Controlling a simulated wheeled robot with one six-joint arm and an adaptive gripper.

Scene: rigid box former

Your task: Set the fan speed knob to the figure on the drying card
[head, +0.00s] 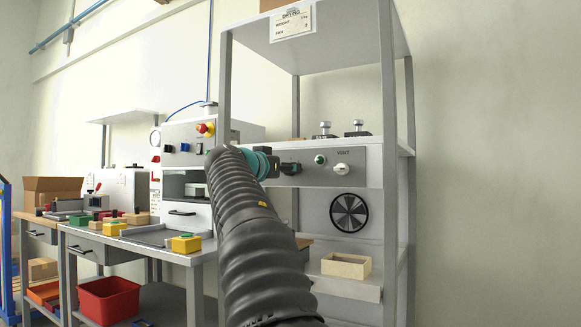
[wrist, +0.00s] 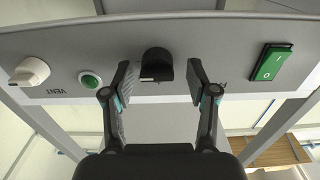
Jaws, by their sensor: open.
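The drying card (head: 293,22) hangs at the front edge of the rack's top shelf. It has WEIGHT and FAN lines, but the FAN figure is too small to read surely. A black knob (wrist: 157,64) sits on the grey control panel (wrist: 225,40), with no readable label or scale; I take it for the fan speed knob. My gripper (wrist: 158,78) is open, one finger on each side of the knob with gaps on both sides. In the head view my gripper (head: 277,166) is at the panel, partly hidden by my arm.
A green button (wrist: 90,80) and a white VENT knob (wrist: 30,72) are left of the black knob in the wrist view. A green rocker switch (wrist: 271,62) is to its right. Below the panel are a round fan grille (head: 349,212) and a shallow wooden box (head: 346,265).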

